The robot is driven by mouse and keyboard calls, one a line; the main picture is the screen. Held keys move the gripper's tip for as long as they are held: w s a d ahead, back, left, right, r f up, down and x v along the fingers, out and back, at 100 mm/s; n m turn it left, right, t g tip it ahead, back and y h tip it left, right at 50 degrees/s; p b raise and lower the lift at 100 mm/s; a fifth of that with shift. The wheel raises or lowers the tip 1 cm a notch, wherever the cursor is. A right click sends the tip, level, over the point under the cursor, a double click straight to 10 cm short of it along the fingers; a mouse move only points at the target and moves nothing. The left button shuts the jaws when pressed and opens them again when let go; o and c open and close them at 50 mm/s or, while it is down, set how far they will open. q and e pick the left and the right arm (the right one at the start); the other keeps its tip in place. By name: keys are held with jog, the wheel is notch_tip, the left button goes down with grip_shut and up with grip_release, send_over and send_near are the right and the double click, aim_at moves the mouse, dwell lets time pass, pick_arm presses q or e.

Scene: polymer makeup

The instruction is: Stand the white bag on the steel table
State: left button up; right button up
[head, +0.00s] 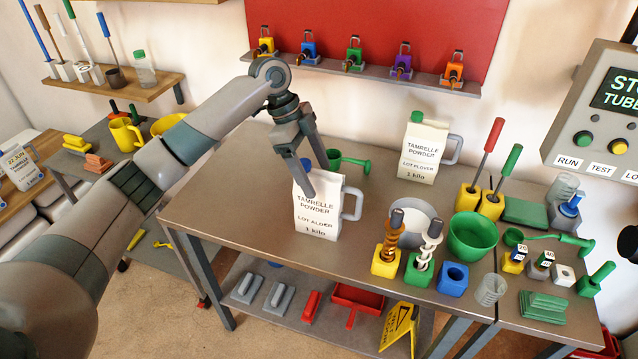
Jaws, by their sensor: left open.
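A white bag (317,216) with a grey side handle, labelled TAMRELLE POWDER, LOT ALDER, 1 kilo, stands upright on the steel table (235,217), near its front edge. A blue cap shows at its top, partly hidden by my gripper. My left gripper (316,180) is open, pointing down at the top of this bag. One finger overlaps the bag's upper front and the other is behind its top; I cannot tell whether they touch it. A second white bag (422,150), with a green cap and labelled LOT PLOVER, stands upright farther back. My right gripper is not in view.
A green scoop (347,162) lies just behind the near bag. A white and grey round container (412,218), coil-topped blocks and a green bowl (472,236) stand to the right. Another white bag (20,168) is at far left. The table's left part is clear.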

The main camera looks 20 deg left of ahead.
pick_arm(q)
jog(key=b+v, duration=0.2)
jog(key=v, duration=0.5)
jog(key=shift+a+r, duration=0.25)
jog(key=shift+r, duration=0.4)
